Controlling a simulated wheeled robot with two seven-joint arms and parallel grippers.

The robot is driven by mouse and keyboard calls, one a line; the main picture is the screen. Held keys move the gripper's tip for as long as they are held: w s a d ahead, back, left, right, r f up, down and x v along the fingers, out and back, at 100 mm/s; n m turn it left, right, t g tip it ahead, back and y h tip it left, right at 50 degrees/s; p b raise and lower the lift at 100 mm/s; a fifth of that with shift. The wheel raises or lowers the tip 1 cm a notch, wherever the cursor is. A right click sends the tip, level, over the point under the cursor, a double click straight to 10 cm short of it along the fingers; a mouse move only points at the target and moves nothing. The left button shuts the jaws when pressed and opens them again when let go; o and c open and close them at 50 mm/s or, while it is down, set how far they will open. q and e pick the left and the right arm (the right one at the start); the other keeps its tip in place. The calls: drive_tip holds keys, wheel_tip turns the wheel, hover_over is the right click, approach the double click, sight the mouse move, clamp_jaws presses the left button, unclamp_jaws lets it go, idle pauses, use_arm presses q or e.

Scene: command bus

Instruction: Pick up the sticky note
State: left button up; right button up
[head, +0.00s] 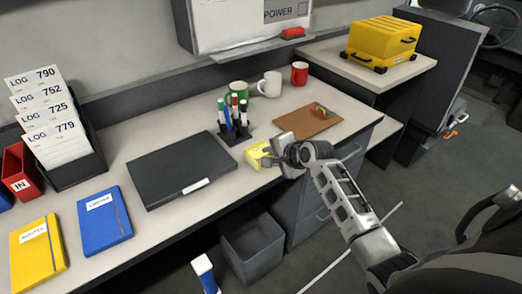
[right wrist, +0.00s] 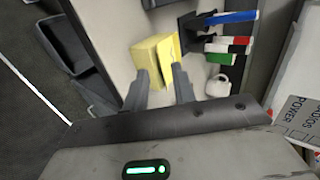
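The yellow sticky notes (head: 257,154) sit near the front edge of the desk, just in front of the pen holder. In the right wrist view they show as a yellow block (right wrist: 150,53) with a thin yellow sheet (right wrist: 169,57) standing out on one side. My right gripper (head: 271,155) is right at the notes, coming from the right. In the right wrist view its two fingers (right wrist: 160,75) are apart, with the yellow sheet at the gap between their tips. I cannot tell whether they touch it. My left gripper is not in view.
A pen holder (head: 235,134) with several markers stands close behind the notes. A black laptop (head: 180,167) lies to the left. Mugs (head: 270,84) stand at the back, and a brown board (head: 307,123) lies to the right. A grey bin (head: 251,246) is below the desk edge.

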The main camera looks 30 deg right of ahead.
drive_tip(key=x, duration=0.2)
drive_tip(key=shift+w+f, duration=0.2)
drive_tip(key=shift+w, duration=0.05)
clamp_jaws()
